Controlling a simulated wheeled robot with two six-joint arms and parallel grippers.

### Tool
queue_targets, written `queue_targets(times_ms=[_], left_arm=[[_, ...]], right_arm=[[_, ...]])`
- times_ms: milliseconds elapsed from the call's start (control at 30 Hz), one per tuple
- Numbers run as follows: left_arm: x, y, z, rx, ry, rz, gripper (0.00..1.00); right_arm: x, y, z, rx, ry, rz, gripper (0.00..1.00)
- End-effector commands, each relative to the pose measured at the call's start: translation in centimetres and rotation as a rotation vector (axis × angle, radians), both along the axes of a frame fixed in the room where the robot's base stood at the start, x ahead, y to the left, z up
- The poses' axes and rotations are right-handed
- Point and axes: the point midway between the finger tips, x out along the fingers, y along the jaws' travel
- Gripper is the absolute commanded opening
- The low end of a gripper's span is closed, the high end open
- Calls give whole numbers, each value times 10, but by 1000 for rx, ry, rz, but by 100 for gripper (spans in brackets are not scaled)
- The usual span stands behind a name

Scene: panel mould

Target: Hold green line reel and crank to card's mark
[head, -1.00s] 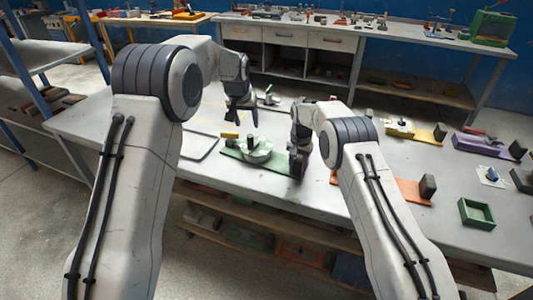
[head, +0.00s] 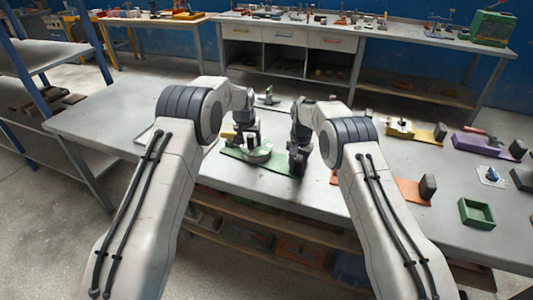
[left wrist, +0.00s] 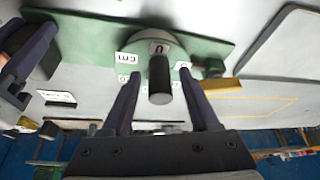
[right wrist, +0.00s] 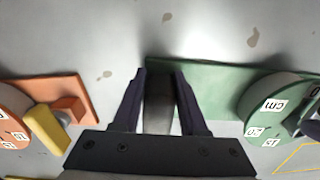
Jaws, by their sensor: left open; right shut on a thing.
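My right gripper (right wrist: 159,85) is shut on the grey block (right wrist: 158,110) at the base's end. The dial (right wrist: 268,100) also shows there, with "cm" and "20" tags. A white card (left wrist: 57,97) lies nearby, its writing unreadable.
A yellow piece (left wrist: 222,84) sits beside the green base. The table's left part is clear.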

Motion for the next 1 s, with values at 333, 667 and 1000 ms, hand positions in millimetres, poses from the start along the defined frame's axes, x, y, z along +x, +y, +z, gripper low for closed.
queue_targets(times_ms=[333, 667, 1000], left_arm=[[0, 0, 0, 0, 0, 0, 0], [0, 1, 0, 0, 2, -25, 0], [5, 10, 0, 1, 4, -220, 0]], right_arm=[[0, 0, 1, 1, -1, 0, 0], [0, 0, 1, 1, -1, 0, 0], [1, 0, 1, 0, -2, 0, 0]])
